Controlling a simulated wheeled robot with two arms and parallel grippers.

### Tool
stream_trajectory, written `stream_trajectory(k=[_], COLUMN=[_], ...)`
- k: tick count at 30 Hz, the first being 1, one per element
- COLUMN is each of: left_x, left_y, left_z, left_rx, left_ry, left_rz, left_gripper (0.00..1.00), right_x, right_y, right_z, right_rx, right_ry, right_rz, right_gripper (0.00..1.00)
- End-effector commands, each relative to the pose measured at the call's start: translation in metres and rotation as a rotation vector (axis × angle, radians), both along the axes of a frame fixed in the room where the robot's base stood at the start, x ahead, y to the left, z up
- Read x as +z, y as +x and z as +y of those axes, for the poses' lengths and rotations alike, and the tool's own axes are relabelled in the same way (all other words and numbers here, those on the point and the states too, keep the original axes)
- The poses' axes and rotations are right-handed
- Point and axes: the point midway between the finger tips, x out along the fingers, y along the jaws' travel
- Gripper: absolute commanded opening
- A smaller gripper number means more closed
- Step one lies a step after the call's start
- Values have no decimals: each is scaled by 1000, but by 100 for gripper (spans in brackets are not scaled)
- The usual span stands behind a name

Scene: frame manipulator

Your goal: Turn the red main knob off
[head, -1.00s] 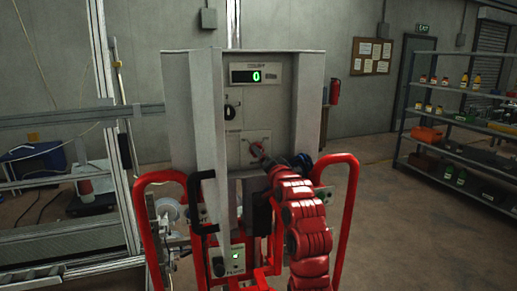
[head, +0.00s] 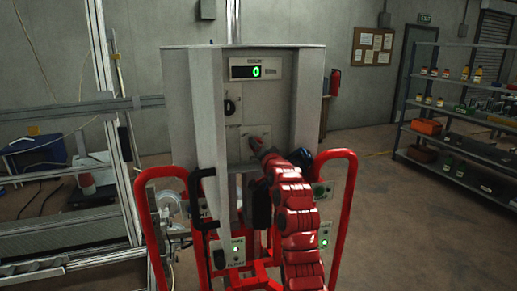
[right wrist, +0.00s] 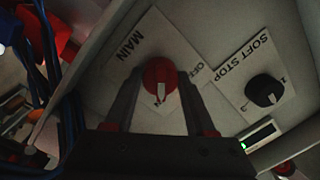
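The red main knob (right wrist: 160,78) sits on a pale plate marked MAIN and OFF in the right wrist view. Its white mark points down the picture, away from the OFF label on the right. My right gripper (right wrist: 162,88) has its two dark fingers spread, one on each side of the knob. I cannot tell if they touch it. In the head view the gripper (head: 256,142) is at the grey cabinet's front panel (head: 234,152) and hides the knob. My left gripper is not in view.
A black SOFT STOP knob (right wrist: 263,90) is close to the right of the main knob. The cabinet's side walls (head: 309,100) flank the panel. A display (head: 256,71) above reads 0 in green. Red tubular rails (head: 345,205) stand on both sides.

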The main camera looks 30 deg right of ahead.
Motion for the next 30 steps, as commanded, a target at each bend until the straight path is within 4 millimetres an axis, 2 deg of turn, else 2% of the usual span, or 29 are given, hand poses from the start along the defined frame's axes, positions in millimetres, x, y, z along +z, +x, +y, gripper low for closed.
stream_trajectory(k=[1,6,8,17,30], left_x=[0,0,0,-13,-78], left_y=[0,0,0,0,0], left_z=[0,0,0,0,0], left_rx=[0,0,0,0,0], left_ry=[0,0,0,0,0], left_rz=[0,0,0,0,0], left_gripper=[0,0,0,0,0], right_x=[0,0,0,-3,-5], right_y=[0,0,0,0,-1], right_z=[0,0,0,0,0], right_rx=[0,0,0,0,-2], right_ry=[0,0,0,-40,-344], right_rz=[0,0,0,13,122], right_gripper=[39,8,0,0,0])
